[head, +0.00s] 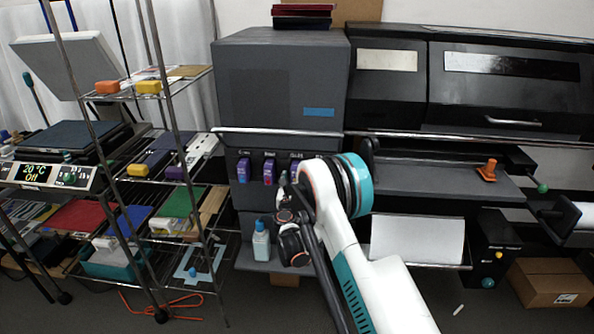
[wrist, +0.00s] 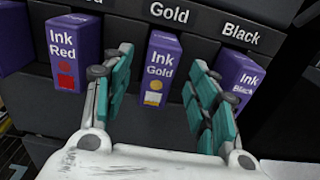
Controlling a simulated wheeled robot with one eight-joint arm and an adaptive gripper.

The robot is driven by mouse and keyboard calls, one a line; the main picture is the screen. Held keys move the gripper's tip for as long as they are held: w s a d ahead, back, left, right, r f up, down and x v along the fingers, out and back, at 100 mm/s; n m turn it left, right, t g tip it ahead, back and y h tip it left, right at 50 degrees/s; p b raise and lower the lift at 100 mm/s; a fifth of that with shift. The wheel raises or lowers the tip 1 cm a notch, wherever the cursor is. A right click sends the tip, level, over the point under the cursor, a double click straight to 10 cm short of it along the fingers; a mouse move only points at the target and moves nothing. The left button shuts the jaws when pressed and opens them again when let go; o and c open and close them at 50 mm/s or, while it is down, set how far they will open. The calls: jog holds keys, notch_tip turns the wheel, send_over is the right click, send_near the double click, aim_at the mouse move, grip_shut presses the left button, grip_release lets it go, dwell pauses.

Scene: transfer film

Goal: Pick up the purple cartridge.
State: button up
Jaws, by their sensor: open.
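Several purple ink cartridges sit in slots on the front of the dark grey printer. In the wrist view, the one labelled "Ink Gold" (wrist: 160,70) stands between my gripper's teal fingers. "Ink Red" (wrist: 74,55) is to its left and "Ink Black" (wrist: 238,82) to its right; part of another purple one (wrist: 12,38) shows at the left edge. My gripper (wrist: 157,72) is open and empty, its fingers on either side of the gold cartridge with visible gaps. In the head view, purple cartridges (head: 244,170) show in the row, and my gripper (head: 284,190) is in front of it, partly hiding it.
A wire shelf rack (head: 150,180) with coloured boxes and trays stands at the left. A wide dark printer (head: 430,170) is at the right, with a cardboard box (head: 550,283) on the floor.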

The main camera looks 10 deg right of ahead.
jog(key=b+x, duration=0.2)
jog(key=x, duration=0.2)
jog(key=shift+w+f, duration=0.1)
jog(key=shift+f, duration=0.05)
jog(key=shift+w+d, duration=0.15)
jog(key=shift+w, duration=0.4)
grip_shut()
